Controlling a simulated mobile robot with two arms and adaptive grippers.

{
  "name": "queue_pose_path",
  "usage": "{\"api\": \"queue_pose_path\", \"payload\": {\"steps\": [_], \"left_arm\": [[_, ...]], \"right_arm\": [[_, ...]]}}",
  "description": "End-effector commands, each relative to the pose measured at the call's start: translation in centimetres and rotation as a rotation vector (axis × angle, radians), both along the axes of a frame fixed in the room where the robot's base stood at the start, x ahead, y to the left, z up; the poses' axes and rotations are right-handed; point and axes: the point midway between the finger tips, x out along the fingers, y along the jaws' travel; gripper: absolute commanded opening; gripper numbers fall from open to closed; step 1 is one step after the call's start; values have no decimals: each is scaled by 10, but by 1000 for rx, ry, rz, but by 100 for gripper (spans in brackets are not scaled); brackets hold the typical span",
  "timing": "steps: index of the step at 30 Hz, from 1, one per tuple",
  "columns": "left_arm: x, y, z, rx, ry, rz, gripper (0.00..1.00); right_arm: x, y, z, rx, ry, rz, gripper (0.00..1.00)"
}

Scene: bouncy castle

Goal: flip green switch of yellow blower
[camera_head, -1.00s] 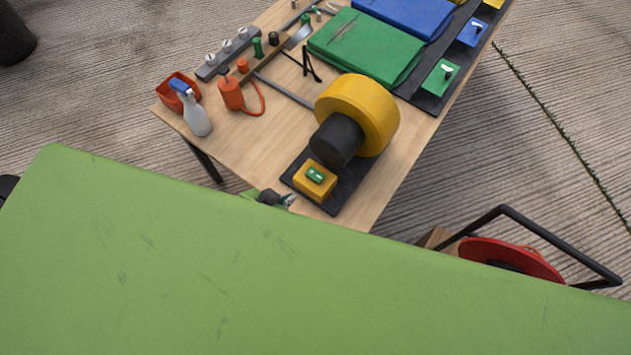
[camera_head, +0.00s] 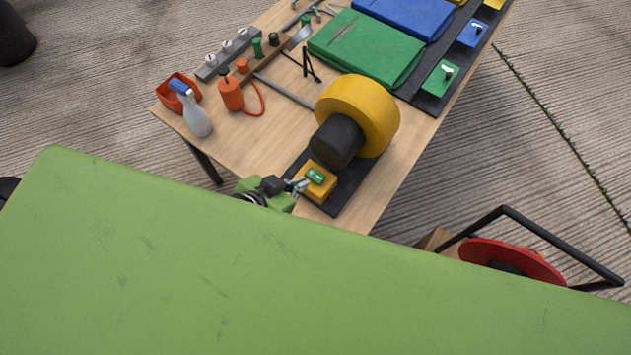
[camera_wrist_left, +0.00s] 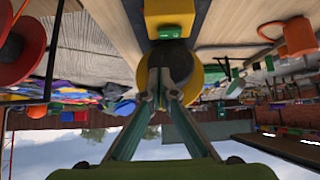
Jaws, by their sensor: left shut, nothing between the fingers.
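The yellow blower (camera_head: 368,112) stands on a black base plate at the table's near end, with a black motor cylinder (camera_head: 337,140). In front of it on the plate is a yellow box with a green switch (camera_head: 316,176) on top. My left gripper (camera_head: 303,184) is shut and empty, its tips at the box's left side, close to the switch; I cannot tell whether they touch. In the left wrist view the shut fingertips (camera_wrist_left: 165,84) overlap the motor, and the yellow box (camera_wrist_left: 169,14) is at the top. My right gripper is not in view.
The table (camera_head: 250,135) also holds a spray bottle (camera_head: 195,116), an orange pump (camera_head: 231,93), a red bin (camera_head: 173,98) and folded green (camera_head: 365,47) and blue sheets. A red reel (camera_head: 510,259) stands at the lower right. My green body panel covers the foreground.

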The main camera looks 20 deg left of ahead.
Motion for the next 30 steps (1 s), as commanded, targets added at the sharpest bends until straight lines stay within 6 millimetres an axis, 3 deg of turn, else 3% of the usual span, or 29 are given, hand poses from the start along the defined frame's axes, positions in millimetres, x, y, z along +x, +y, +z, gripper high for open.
{"api": "queue_pose_path", "payload": {"steps": [14,21,30], "left_arm": [[61,-22,-63,0,-1,0,0],[58,-21,-95,0,1,0,0],[58,-22,-102,-1,-1,-1,0]], "right_arm": [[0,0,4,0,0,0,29],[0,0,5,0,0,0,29],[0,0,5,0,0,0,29]]}}
